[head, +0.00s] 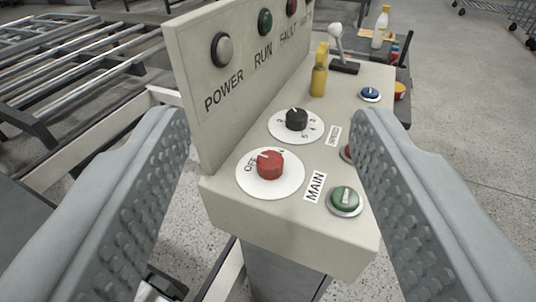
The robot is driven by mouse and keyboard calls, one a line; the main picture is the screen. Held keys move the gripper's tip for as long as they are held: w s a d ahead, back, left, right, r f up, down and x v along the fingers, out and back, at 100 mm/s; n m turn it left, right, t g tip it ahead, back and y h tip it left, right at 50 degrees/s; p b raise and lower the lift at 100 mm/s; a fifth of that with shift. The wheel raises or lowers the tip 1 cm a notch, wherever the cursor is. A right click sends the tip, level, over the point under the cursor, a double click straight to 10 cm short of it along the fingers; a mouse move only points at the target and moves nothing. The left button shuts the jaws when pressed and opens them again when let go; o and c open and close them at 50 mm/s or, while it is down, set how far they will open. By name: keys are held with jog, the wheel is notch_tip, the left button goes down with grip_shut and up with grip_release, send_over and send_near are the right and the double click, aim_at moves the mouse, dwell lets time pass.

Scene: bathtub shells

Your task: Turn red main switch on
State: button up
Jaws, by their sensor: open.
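The red main switch (270,165) is a round knob on a white dial plate (270,187) on the sloped top of the control panel (225,205). Its white pointer mark lies toward the upper left, by the lettering "OFF". A "MAIN" label (314,186) is to its right. My gripper (272,135) is open and empty, with one finger to the left and one to the right of the panel. The red knob shows between the fingers and nothing touches it. The right finger partly hides a red button (347,153).
A green button (345,199) sits right of the switch. Behind are a black selector knob (297,118), a yellow part (319,76), a lever (337,42) and a blue button (370,93). The upright panel (215,85) with POWER, RUN and FAULT lamps rises at the left.

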jog(key=w+m+g, duration=0.2)
jog(key=w+g, duration=0.5)
jog(key=w, duration=0.2)
jog(key=m+g, duration=0.3)
jog(key=g, duration=0.7)
send_near(270, 158)
notch_tip(270, 158, down, 9)
jog(key=shift+f, duration=0.1)
jog(key=c, duration=1)
